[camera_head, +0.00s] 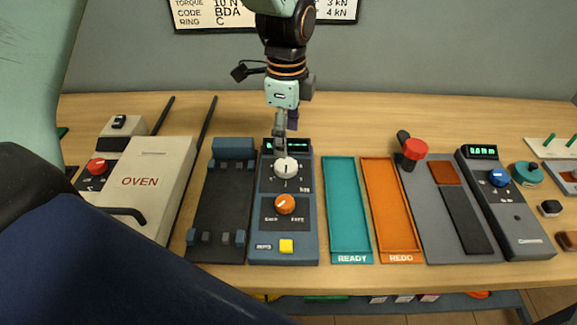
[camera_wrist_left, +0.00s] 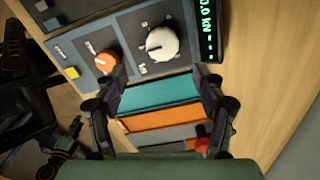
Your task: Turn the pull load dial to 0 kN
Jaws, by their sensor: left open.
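The white pull load dial (camera_head: 285,168) sits on the upper part of a blue-grey panel (camera_head: 268,245), with marks around it. It also shows in the left wrist view (camera_wrist_left: 162,43), with a dark pointer line on its face. A green-lit display (camera_wrist_left: 207,25) beside it appears to read 0.0 kN. My left gripper (camera_head: 280,152) points down at the dial's far side and partly covers the display in the head view. In the wrist view its fingers (camera_wrist_left: 160,72) are spread with nothing between them; the dial lies beyond the fingertips. My right gripper is not in view.
An orange knob (camera_head: 285,204) and a yellow button (camera_head: 286,246) share the panel. A dark fixture (camera_head: 222,205) stands left, and teal (camera_head: 347,215) and orange (camera_head: 390,210) trays right. A red knob (camera_head: 414,149) rises further right. A sign (camera_head: 225,15) hangs behind.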

